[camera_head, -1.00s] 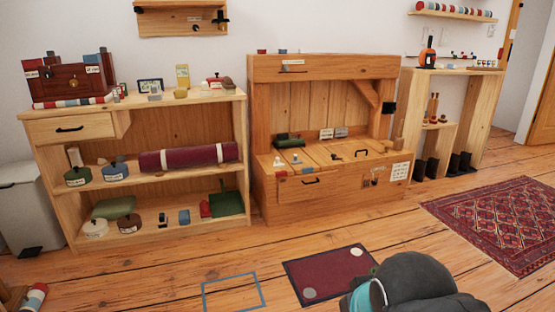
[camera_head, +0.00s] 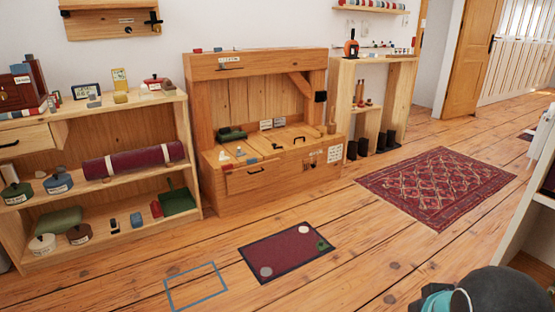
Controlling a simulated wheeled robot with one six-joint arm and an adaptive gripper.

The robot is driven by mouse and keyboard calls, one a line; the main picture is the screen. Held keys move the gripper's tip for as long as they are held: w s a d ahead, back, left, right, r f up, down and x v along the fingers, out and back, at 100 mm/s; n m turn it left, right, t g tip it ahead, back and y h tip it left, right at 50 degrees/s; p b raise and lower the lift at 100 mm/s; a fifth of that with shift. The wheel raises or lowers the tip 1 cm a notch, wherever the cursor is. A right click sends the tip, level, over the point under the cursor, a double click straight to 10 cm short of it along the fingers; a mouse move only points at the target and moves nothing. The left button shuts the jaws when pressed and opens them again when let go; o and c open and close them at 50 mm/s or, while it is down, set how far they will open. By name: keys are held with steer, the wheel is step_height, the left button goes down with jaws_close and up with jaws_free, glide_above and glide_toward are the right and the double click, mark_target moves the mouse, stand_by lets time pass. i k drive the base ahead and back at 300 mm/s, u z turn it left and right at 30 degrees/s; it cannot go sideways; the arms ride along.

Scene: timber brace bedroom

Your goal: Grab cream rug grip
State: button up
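A small round cream disc (camera_head: 303,229), which looks like the cream rug grip, lies at the far edge of a dark red mat with a black border (camera_head: 283,250) on the floor. A green piece (camera_head: 323,245) lies near the mat's right corner. A greyish round disc (camera_head: 265,271) lies near its front left corner. A dark rounded part of my arm with a teal band shows at the bottom right, apart from the mat. My gripper's fingers do not show.
A blue taped rectangle (camera_head: 196,287) is on the floor left of the mat. A wooden bench (camera_head: 262,178) and a shelf unit (camera_head: 105,215) stand behind. A patterned red rug (camera_head: 437,187) lies to the right. A pale furniture edge (camera_head: 540,205) stands at the right.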

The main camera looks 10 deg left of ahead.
mark_target(222, 158)
steer(key=z, duration=0.2)
steer(key=i, duration=1.15)
steer(key=u, duration=0.7)
steer(key=i, duration=1.3)
steer(key=u, duration=1.5)
steer(key=i, duration=0.5)
steer(key=u, duration=0.4)
